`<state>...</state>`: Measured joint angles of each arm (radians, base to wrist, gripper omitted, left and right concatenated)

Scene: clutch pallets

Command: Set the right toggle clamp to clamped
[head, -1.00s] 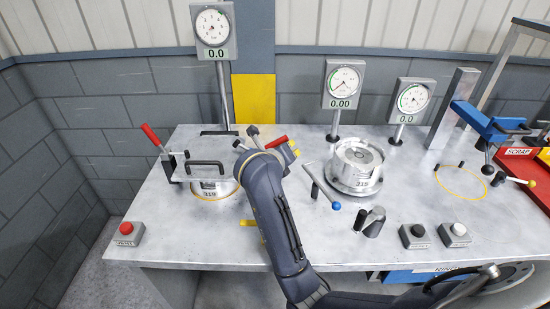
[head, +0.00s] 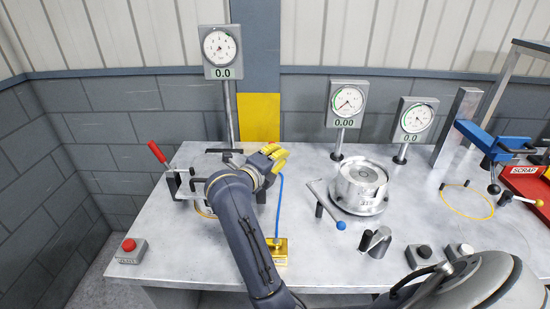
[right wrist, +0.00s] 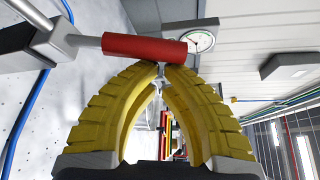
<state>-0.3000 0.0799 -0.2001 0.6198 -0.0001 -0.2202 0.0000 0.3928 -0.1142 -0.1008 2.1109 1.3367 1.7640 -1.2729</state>
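In the right wrist view, a red clamp handle (right wrist: 145,48) on a metal lever lies across the tips of my right gripper (right wrist: 165,68). The yellow fingertips meet just at the handle's edge, with nothing visible between them. In the head view, my right gripper (head: 277,160) is beside the left fixture, and my arm hides the right toggle clamp there. The left toggle clamp (head: 170,175) has its red handle raised and tilted. The clamped plate and part (head: 192,188) are partly covered by my arm. My left gripper is not in view.
A blue cable (head: 279,205) runs to a yellow box (head: 279,251) beside my arm. A round metal part (head: 360,183) stands to the right, with a blue-knobbed lever (head: 326,204). Gauges (head: 222,50) stand behind. A red button (head: 128,245) is at front left.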

